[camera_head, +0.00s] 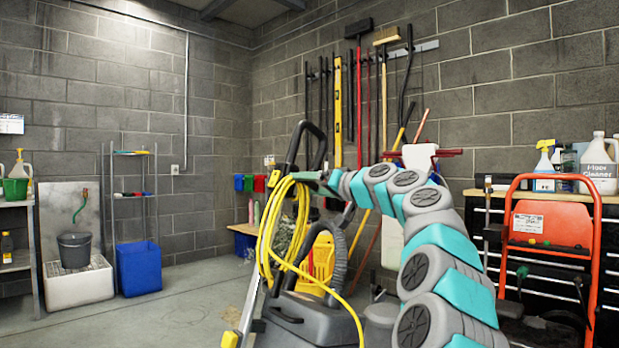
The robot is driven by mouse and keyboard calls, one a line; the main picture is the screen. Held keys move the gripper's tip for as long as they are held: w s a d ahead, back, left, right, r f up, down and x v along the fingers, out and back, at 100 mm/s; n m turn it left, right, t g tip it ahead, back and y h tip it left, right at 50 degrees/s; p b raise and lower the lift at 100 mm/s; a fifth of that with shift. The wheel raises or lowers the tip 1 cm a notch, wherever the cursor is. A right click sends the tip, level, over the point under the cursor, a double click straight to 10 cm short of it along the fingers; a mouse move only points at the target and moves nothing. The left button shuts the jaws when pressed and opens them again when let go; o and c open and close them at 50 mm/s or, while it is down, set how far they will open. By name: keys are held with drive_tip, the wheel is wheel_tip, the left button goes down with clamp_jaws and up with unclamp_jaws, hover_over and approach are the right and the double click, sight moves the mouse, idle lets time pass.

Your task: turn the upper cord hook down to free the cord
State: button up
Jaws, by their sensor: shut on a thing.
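The yellow cord (265,240) hangs in long loops on the left side of a grey floor machine (300,317) with a black upright handle (293,150). My teal and grey arm reaches in from the lower right. My gripper (322,182) is small and dark at the handle, at the right of the loop tops, shut on what appears to be the hook. Its fingertips and the hook's exact angle are hard to make out.
Long-handled tools hang on the back wall. A blue bin (138,268) and a mop sink (78,285) stand at the left. The floor left of the machine is clear.

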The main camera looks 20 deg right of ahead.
drive_tip(key=shift+a+r+m+p, duration=0.15)
drive_tip(key=shift+m+p, duration=0.35)
drive_tip(key=shift+m, duration=0.3)
drive_tip(key=shift+s+f+m+p, duration=0.1)
drive_tip(key=shift+f+m+p, duration=0.1)
drive_tip(key=shift+m+p, duration=0.6)
drive_tip(key=shift+f+m, duration=0.1)
drive_tip(key=shift+m, duration=0.3)
drive_tip(key=o, duration=1.2)
drive_tip(key=shift+c, duration=0.2)
drive_tip(key=shift+s, duration=0.1)
drive_tip(key=v, duration=0.7)
drive_tip(key=shift+s+b, duration=0.25)
drive_tip(key=shift+b, duration=0.15)
